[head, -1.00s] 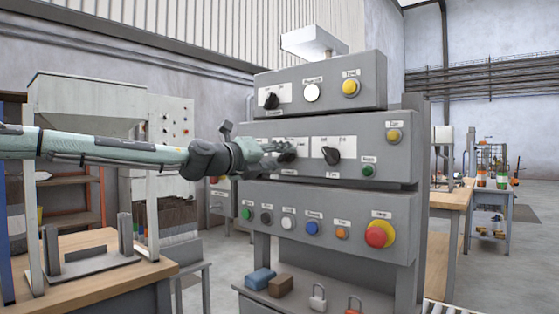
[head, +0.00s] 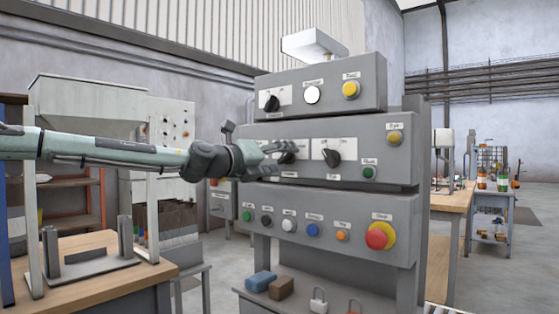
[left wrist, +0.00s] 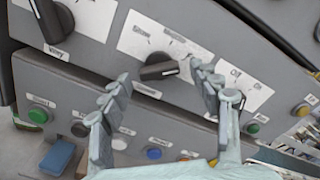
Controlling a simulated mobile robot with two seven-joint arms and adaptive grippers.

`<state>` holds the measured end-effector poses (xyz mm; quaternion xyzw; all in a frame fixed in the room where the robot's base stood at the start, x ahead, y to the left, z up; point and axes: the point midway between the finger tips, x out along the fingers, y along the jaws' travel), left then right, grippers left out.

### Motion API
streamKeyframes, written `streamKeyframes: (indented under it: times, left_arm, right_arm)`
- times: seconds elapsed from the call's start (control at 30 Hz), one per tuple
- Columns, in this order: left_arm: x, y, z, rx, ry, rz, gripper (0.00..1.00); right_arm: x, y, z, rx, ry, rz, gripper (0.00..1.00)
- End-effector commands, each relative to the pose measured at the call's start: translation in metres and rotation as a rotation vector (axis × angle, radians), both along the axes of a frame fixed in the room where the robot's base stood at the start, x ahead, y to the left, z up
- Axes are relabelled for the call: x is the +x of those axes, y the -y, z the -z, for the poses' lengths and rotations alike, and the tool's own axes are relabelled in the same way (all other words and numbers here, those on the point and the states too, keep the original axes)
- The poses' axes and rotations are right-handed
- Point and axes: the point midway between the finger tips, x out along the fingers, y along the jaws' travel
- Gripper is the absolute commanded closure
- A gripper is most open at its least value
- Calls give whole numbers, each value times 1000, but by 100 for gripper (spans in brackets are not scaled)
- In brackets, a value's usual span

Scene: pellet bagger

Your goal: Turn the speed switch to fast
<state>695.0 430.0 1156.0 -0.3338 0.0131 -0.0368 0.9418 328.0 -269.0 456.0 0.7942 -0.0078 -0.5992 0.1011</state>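The speed switch appears to be the black rotary knob with a multi-position white label in the middle row of the grey panel; it shows in the left wrist view (left wrist: 158,71) and in the head view (head: 288,156). Its label is too small to read surely. Its bar lies nearly level in the tilted wrist picture. My left gripper (head: 280,149) is at this knob, partly covering it in the head view. In the left wrist view the gripper's fingers (left wrist: 160,74) are spread, with the knob showing between and beyond their tips. Contact cannot be told. My right gripper is out of view.
An off/on knob (head: 333,157) sits just right of the speed switch. Another black knob (left wrist: 52,20) is at its left in the wrist view. Below is a row of coloured buttons with a red stop button (head: 377,236). A wooden table (head: 90,268) stands at the left.

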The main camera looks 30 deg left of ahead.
Motion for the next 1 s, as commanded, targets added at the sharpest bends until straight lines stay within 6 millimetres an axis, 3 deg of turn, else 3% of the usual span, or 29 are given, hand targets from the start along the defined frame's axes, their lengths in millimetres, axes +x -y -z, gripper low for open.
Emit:
streamKeyframes:
  times: [0.37, 1.0]
  left_arm:
    - [-10, -1, -2, -1, 3, 0, 38]
    - [-104, -8, -2, 1, 4, 0, 38]
  right_arm:
    - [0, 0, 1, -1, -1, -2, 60]
    - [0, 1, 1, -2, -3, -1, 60]
